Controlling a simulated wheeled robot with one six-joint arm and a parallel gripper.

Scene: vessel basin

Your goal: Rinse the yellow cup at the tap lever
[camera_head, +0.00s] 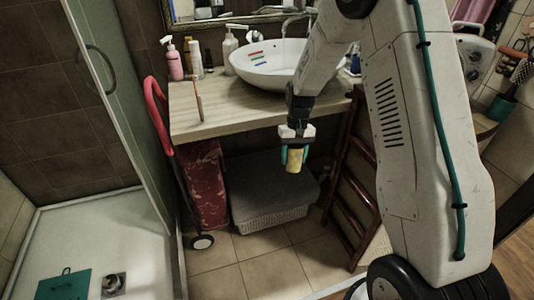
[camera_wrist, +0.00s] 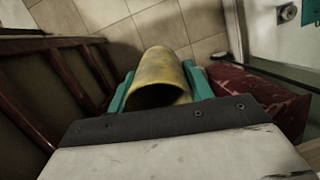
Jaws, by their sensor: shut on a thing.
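The yellow cup (camera_head: 294,159) is held in my gripper (camera_head: 294,150), in front of the wooden counter and below the level of its top. In the wrist view the yellow cup (camera_wrist: 158,78) lies between the teal fingers of my gripper (camera_wrist: 160,85), which touch its two sides, with its open mouth towards the camera. The white vessel basin (camera_head: 268,68) stands on the counter, up and left of my arm. A tap (camera_head: 294,22) shows behind the basin, partly hidden by my arm; I cannot make out its lever clearly.
Pink and white soap bottles (camera_head: 173,60) stand on the counter (camera_head: 225,108) at left. A red trolley (camera_head: 160,125) and a grey-lidded basket (camera_head: 270,190) are below. A dark red wooden rack (camera_head: 345,190) leans at right. A glass shower door (camera_head: 125,90) is at left.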

